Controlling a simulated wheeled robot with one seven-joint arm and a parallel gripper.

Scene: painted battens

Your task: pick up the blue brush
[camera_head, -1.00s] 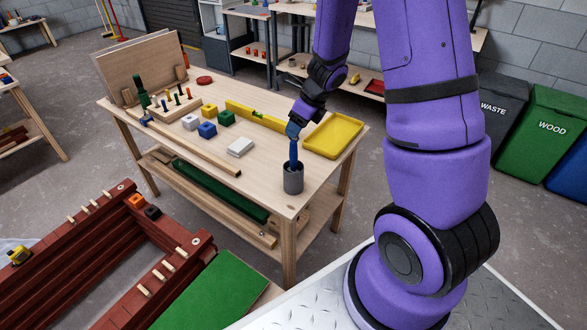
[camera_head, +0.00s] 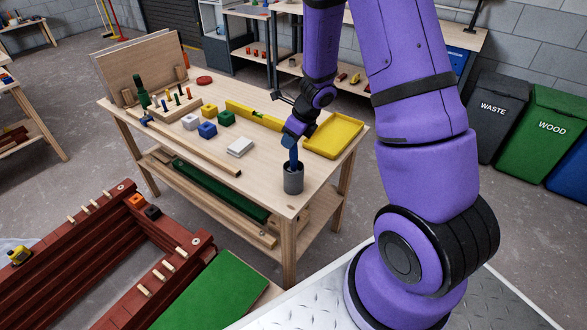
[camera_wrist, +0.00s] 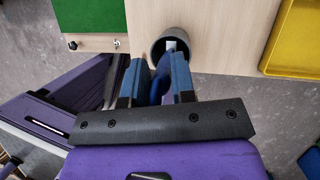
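The blue brush (camera_head: 294,155) stands upright in a grey cup (camera_head: 293,180) near the front right corner of the workbench (camera_head: 262,178). My gripper (camera_head: 292,136) is over the cup, at the upper part of the brush. In the wrist view my gripper (camera_wrist: 158,62) has its two blue-grey fingers apart, one on each side of the blue brush (camera_wrist: 162,76). The fingers look open; I cannot tell whether either touches the brush. The cup (camera_wrist: 160,48) is just beyond the fingertips, with a pale part of the brush inside. The lower brush is hidden by the cup.
A yellow tray (camera_head: 334,137) lies to the right of the cup, close to my gripper. The bench between the cup and white block is clear.

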